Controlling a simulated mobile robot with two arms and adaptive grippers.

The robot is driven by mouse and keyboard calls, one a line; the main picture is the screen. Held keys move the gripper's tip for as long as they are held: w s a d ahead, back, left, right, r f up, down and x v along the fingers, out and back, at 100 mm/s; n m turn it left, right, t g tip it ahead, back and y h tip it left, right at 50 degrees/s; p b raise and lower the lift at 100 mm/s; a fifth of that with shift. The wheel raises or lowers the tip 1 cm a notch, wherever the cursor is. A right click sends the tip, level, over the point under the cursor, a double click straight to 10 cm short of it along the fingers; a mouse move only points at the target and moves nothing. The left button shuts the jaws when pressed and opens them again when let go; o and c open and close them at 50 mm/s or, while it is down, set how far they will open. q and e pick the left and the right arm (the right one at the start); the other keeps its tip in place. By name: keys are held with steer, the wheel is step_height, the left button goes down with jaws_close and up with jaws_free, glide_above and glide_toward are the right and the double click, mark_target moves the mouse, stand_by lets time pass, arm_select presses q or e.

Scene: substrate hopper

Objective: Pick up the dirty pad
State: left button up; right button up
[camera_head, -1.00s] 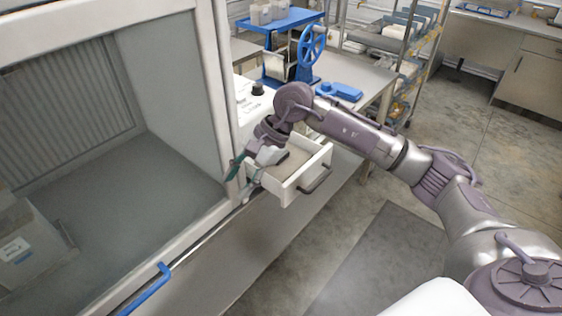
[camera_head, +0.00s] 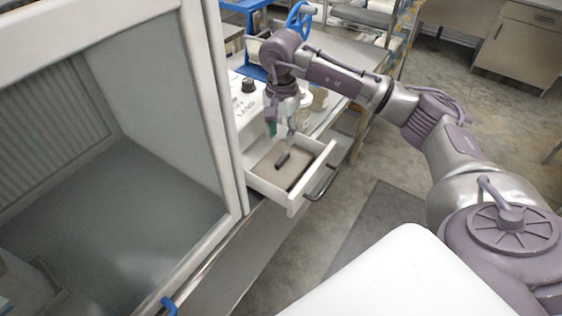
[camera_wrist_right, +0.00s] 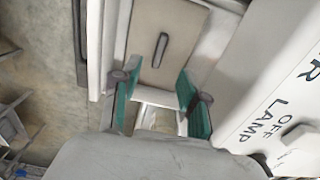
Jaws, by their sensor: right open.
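The dirty pad (camera_head: 293,174) is a flat brownish pad with a dark raised handle, lying in the open white drawer (camera_head: 270,190). The pad also shows in the right wrist view (camera_wrist_right: 150,62), with its handle upright in the picture, ahead of the fingers. My right gripper (camera_head: 282,130) points down above the back part of the drawer. My left gripper is not in view.
A white unit with a dark knob (camera_head: 248,86) and lamp lettering stands beside the drawer. Pale jars (camera_head: 318,98) stand on the bench behind. A large framed cabinet (camera_head: 150,180) fills the left. Open floor lies right of the drawer.

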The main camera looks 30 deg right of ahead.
mark_target(283, 157)
step_height(283, 157, down, 3)
steer(key=shift+f, duration=0.1)
steer(key=f+p, duration=0.2)
steer(key=shift+w+d+f, duration=0.1)
steer(key=shift+d+f, duration=0.2)
steer(key=shift+f, duration=0.1)
step_height(283, 157, down, 2)
steer(key=shift+d+f+p, duration=0.15)
steer(key=shift+f+p, duration=0.1)
steer(key=shift+p, duration=0.35)
steer(key=shift+w+f, duration=0.1)
steer(key=shift+f, duration=0.3)
steer(key=shift+c, duration=0.2)
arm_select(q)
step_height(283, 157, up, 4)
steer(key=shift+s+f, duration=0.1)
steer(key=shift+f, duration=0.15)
arm_select(e)
jaws_close()
